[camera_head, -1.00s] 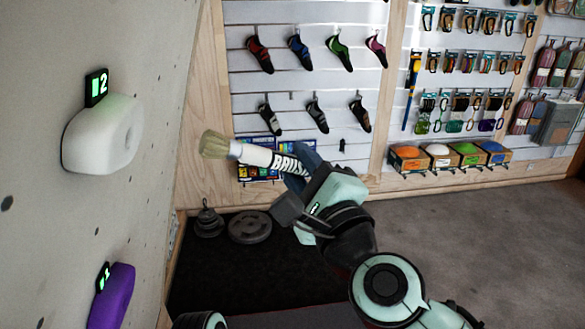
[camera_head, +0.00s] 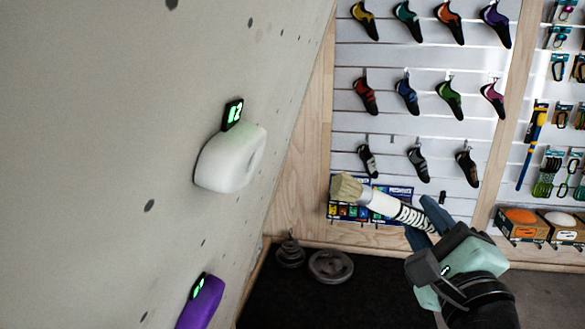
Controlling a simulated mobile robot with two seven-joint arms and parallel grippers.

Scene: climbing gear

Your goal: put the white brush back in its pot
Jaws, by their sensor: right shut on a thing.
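The white brush (camera_head: 385,204) has pale bristles at its left end and black lettering on its handle. My right gripper (camera_head: 425,216) is shut on the handle near its right end and holds the brush up in the air, tilted, bristles to the upper left. Behind the brush, a dark panel with coloured pictures (camera_head: 345,212) shows at the foot of the shoe wall. I see no pot that I can make out. My left gripper is not in view.
A climbing wall fills the left, with a white hold (camera_head: 230,158) and a purple hold (camera_head: 201,303), each with a numbered tag. Weight plates (camera_head: 331,266) lie on the dark mat. Climbing shoes (camera_head: 407,95) hang behind. Boxes with coloured contents (camera_head: 521,225) stand at right.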

